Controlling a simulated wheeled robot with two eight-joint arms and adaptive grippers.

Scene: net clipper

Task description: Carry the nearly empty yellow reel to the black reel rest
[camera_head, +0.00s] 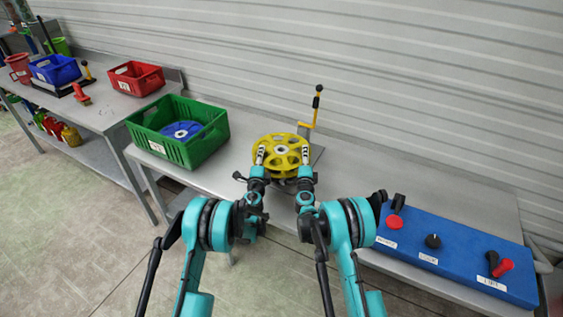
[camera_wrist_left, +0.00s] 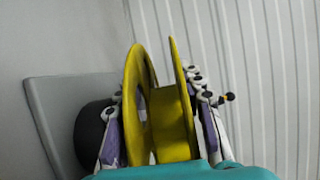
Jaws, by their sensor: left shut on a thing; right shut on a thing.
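The yellow reel (camera_head: 281,143) lies flat, its spoked top facing up, over the grey table. My left gripper (camera_head: 260,154) is shut on its left near edge, and my right gripper (camera_head: 305,155) is shut on its right near edge. In the left wrist view the reel (camera_wrist_left: 133,85) shows two flanges and a bare-looking hub between my left gripper's fingers (camera_wrist_left: 160,125). A black round part (camera_wrist_left: 93,130) shows beside the reel there; I cannot tell whether it is the reel rest. Whether the reel touches what is below is hidden.
A yellow crank post with black grip (camera_head: 315,105) stands just behind the reel. A green crate (camera_head: 190,150) holding a blue reel (camera_head: 181,129) is at left. A blue control panel (camera_head: 455,252) is at right. Table between reel and panel is clear. Red and blue bins stand far left.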

